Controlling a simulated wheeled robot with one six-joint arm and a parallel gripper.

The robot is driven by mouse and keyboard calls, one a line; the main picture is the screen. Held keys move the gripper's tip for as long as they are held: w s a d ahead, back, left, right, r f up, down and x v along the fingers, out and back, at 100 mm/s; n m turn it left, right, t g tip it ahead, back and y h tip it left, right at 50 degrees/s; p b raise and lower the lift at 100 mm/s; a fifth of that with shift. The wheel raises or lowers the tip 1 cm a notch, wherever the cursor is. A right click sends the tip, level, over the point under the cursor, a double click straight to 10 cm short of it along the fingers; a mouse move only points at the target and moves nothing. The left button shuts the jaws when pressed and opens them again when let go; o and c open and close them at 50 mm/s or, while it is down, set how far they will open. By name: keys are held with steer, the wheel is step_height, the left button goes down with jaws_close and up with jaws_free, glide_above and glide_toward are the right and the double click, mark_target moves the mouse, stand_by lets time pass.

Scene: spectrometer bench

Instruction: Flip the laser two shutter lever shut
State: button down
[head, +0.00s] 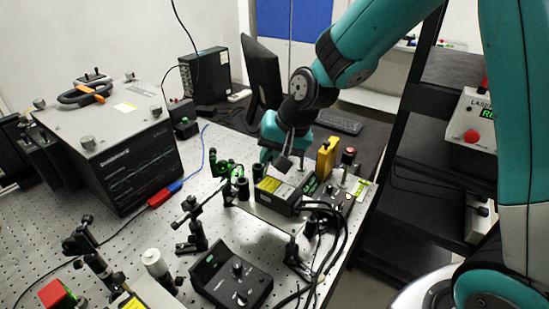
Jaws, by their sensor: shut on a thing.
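A black laser box (278,196) with a yellow warning label stands on a raised plate at the right of the optical bench. My teal gripper (285,160) reaches down from behind to the top rear of this box. Its fingers are closed there on a small part, which looks like the shutter lever. The lever itself is mostly hidden by the fingers, and its angle cannot be made out.
A yellow upright block (326,158) and a red button (349,152) stand close right of the gripper. Black cables (330,225) loop in front of the box. Black posts (242,189) stand left. A control box (232,276) sits in front.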

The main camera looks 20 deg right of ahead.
mark_target(261, 169)
steer(key=s+a+t+h+b, duration=0.1)
steer(key=h, duration=0.1)
steer(key=s+a+n+t+h+b, duration=0.1)
steer(key=t+h+b, duration=0.1)
steer(key=shift+a, duration=0.2)
steer(key=shift+r+b, duration=0.1)
steer(key=shift+b, duration=0.2)
stand_by(0.3)
steer(key=c, duration=1.1)
jaws_free()
steer(key=shift+r, duration=0.1)
steer(key=shift+a+r, duration=0.1)
steer(key=shift+r, duration=0.05)
steer(key=shift+s+r, duration=0.15)
steer(key=shift+r, duration=0.15)
steer(key=v, duration=1.6)
steer(key=shift+s+a+b, duration=0.3)
steer(key=shift+s, duration=0.15)
